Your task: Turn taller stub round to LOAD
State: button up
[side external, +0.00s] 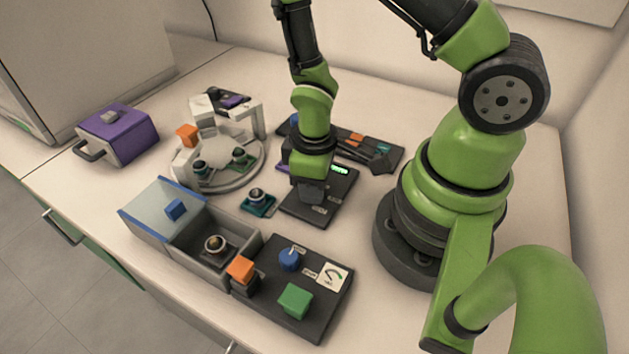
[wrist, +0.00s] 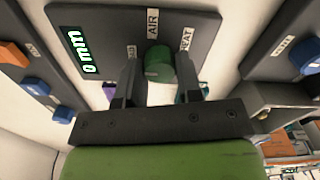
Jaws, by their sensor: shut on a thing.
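My gripper (side external: 312,190) points down over a dark panel (side external: 325,208). In the wrist view its two fingers stand either side of a green knob (wrist: 159,62) and are shut on it. Labels reading AIR and apparently HEAT are beside the knob; a display (wrist: 86,52) on the same panel reads 0 mm. The knob is hidden behind the gripper in the side view. A round white carousel (side external: 222,183) left of the gripper carries dark stubs, one at its front left (side external: 201,168) and one at its right (side external: 240,157). I cannot tell which is taller. No LOAD mark is readable.
A stub (side external: 257,195) sits on a teal base between carousel and panel. A grey open tray (side external: 180,243) holds another stub (side external: 214,245). A front panel has a blue knob (side external: 289,260) and green block (side external: 295,300). A purple box (side external: 120,137) stands far left.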

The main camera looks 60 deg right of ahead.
jog(key=o, duration=0.9)
jog(key=shift+o, duration=0.2)
notch_tip(320, 180, up, 10)
jog(key=s+a+r+m+t+y, duration=0.1)
jog(key=s+r+m+t, duration=0.1)
jog(key=r, duration=0.7)
jog(key=s+r+m+t+y, duration=0.1)
jog(key=s+r+m+t, duration=0.2)
jog(key=r, duration=0.7)
jog(key=shift+s+a+r+m+t, duration=0.15)
jog(key=shift+s+a+m+t, duration=0.15)
jog(key=shift+m+t, duration=0.75)
